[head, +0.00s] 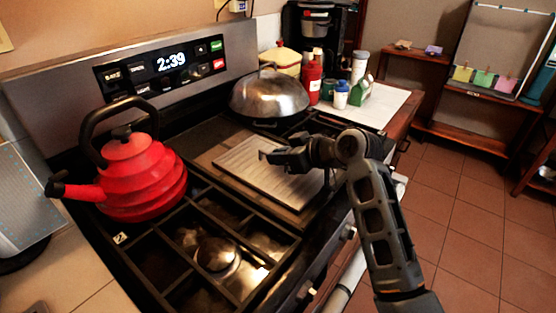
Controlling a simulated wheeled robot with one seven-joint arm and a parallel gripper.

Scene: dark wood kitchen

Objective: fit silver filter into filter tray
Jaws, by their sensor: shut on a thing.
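The silver filter (252,171) is a flat, ribbed grey panel in the head view. It lies nearly flat over the right part of the stove top, on or just above a brown tray-like surface (207,158) that I take for the filter tray. I cannot tell whether the filter is seated in it or slightly raised. My gripper (267,155) is over the far right part of the filter and is shut on it. The exact grip point and part of the filter's right side are hidden by my gripper and arm.
A red kettle (133,178) stands on the left of the stove, beside open black grates (217,254). A metal dome lid (268,95) sits behind the filter. Bottles and a red canister (312,82) crowd the counter at the back right. Open floor (450,200) lies to the right.

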